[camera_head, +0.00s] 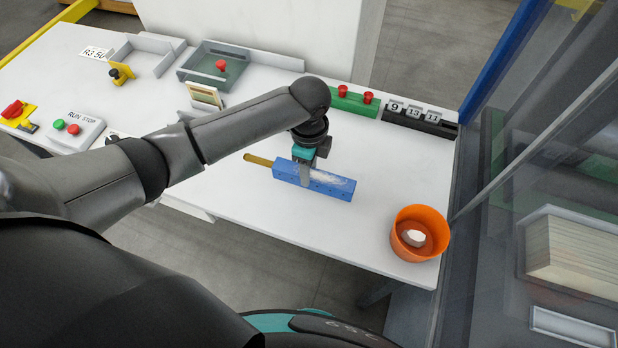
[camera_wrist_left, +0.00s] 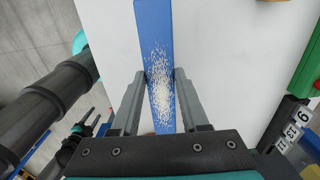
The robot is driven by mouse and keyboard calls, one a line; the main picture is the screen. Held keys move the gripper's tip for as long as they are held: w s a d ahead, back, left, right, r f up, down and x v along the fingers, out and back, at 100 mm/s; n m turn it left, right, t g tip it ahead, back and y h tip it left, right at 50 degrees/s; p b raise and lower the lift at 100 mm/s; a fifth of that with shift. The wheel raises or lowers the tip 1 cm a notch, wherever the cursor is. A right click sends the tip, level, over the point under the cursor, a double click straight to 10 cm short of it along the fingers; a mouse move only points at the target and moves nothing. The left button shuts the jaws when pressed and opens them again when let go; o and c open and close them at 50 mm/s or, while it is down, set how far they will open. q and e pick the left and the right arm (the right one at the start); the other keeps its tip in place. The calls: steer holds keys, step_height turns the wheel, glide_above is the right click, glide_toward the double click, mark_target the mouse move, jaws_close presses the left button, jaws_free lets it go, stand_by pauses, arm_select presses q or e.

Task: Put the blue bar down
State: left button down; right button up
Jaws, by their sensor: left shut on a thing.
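The blue bar (camera_head: 335,187) is a long block with a tan handle (camera_head: 258,160) at its left end and a patch of white specks on it. It is level, at or just above the white table (camera_head: 235,205); I cannot tell whether it touches. My left gripper (camera_head: 308,172) comes down from above and is shut on the bar near its middle. In the left wrist view the bar (camera_wrist_left: 154,25) runs between the two fingers (camera_wrist_left: 160,82), specks showing between them. My right gripper is not in view.
An orange pot (camera_head: 408,245) with something white inside stands at the table's right corner. A green block with red knobs (camera_head: 352,102) and a number counter (camera_head: 420,118) line the back edge. Grey trays (camera_head: 240,55) and a RUN/STOP box (camera_head: 75,130) are left. Bare table surrounds the bar.

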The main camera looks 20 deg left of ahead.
arm_select(q)
step_height(320, 180, down, 4)
steer(key=shift+f+b, duration=0.1)
steer(key=shift+b, duration=0.2)
steer(key=shift+f, duration=0.15)
steer(key=shift+f, duration=0.15)
steer(key=shift+c, duration=2.1)
jaws_free()
step_height(320, 180, up, 12)
steer(key=shift+r+p, duration=0.15)
steer(key=shift+p, duration=0.6)
